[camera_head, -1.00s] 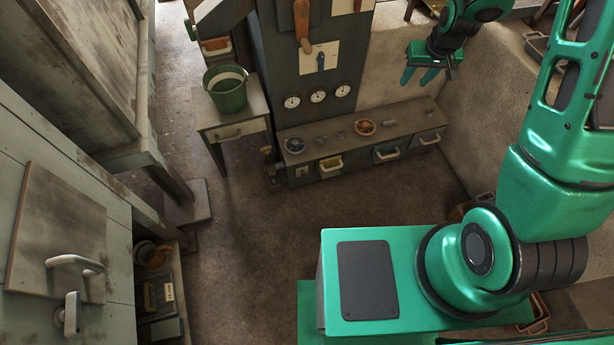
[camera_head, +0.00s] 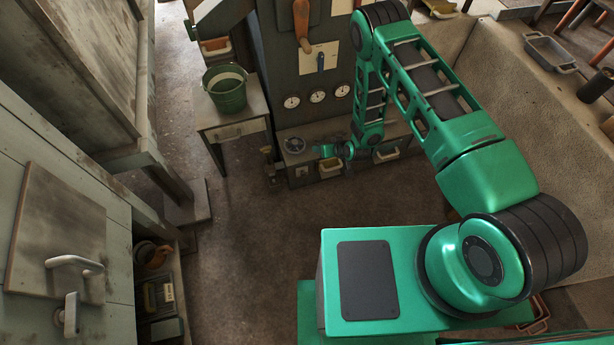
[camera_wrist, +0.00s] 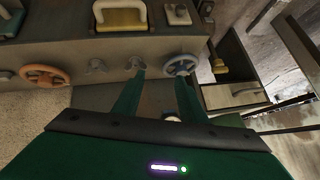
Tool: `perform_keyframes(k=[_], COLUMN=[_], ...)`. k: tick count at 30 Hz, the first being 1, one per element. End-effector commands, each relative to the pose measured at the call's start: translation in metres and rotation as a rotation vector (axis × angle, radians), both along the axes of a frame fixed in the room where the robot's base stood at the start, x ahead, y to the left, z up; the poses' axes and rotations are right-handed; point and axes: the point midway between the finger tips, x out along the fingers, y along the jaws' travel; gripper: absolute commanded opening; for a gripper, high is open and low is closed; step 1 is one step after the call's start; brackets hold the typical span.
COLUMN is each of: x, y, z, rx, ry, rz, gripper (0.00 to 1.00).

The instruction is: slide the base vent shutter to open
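My gripper (camera_head: 330,151) is over the top of the low base cabinet (camera_head: 305,177), below the gauges of the tall panel. In the wrist view the two green fingers of my gripper (camera_wrist: 160,78) are spread apart with nothing between them. The cabinet front carries a pale handle with a yellow panel (camera_head: 330,167), which also shows in the wrist view (camera_wrist: 122,17). A second handle with a green panel (camera_head: 386,154) is to its right. I cannot tell which fitting is the base vent shutter.
A blue-grey handwheel (camera_wrist: 180,66), an orange handwheel (camera_wrist: 45,76) and small knobs (camera_wrist: 97,66) stand on the cabinet top. A green bucket (camera_head: 226,90) sits on a side table (camera_head: 235,125). The floor (camera_head: 250,235) before the cabinet is clear.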

Motion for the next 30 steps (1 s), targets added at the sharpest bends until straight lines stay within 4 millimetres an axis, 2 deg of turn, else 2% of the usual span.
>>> perform_keyframes(k=[1, 6, 9, 14, 20, 30], x=[-0.016, -0.055, -0.072, -0.087, -0.082, -0.045], y=[0.007, 0.022, 0.026, 0.027, 0.034, 0.057], z=[-0.023, -0.073, -0.091, -0.107, -0.118, -0.157], rx=[0.013, 0.058, 0.076, 0.09, 0.096, 0.095], ry=[-0.002, -0.037, -0.051, -0.065, -0.07, -0.07], rz=[0.002, -0.009, -0.016, -0.025, -0.027, -0.026], gripper=[0.38, 0.38, 0.38, 0.38, 0.38, 0.38])
